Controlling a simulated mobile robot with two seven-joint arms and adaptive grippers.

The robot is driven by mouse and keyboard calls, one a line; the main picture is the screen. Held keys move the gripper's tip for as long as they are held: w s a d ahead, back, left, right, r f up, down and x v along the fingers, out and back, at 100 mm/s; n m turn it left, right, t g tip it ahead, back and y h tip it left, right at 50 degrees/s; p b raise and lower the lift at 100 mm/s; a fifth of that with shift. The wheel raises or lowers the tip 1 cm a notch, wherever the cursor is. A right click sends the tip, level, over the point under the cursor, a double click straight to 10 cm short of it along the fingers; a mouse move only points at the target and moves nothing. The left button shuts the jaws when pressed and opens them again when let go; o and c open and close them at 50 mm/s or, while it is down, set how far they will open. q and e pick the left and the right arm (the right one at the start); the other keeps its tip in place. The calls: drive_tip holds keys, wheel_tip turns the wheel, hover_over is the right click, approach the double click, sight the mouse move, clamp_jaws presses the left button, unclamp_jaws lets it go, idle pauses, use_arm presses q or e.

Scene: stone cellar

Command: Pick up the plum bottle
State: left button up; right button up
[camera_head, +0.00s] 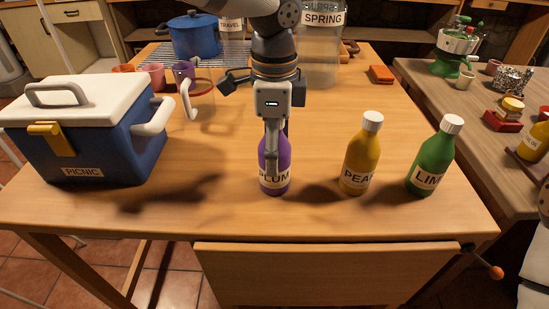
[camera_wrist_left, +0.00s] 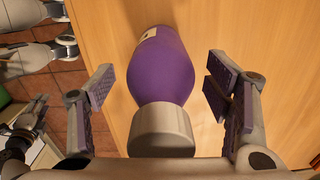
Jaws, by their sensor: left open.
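The plum bottle (camera_head: 284,164), purple with a pale label, stands upright near the front of the wooden table. My left gripper (camera_head: 274,150) points down over it from above, with one finger in front of the bottle and hiding part of it. In the left wrist view the purple bottle (camera_wrist_left: 160,68) and its grey cap (camera_wrist_left: 160,130) lie between the two open fingers, with a visible gap on each side. A part of my right arm shows at the head view's right edge; whether its gripper is open is unclear.
A yellow pear bottle (camera_head: 358,160) and a green lime bottle (camera_head: 432,160) stand to the right. A blue picnic cooler (camera_head: 100,150) is on the left. Mugs (camera_head: 153,76), a blue pot (camera_head: 194,36) and a spring water jar (camera_head: 322,60) stand behind.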

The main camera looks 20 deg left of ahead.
use_arm(q)
drive_tip(key=shift+w+f, duration=0.1)
drive_tip(key=shift+f, duration=0.35)
drive_tip(key=c, duration=1.6)
drive_tip(key=shift+r, duration=0.15)
drive_tip(key=shift+c, duration=0.5)
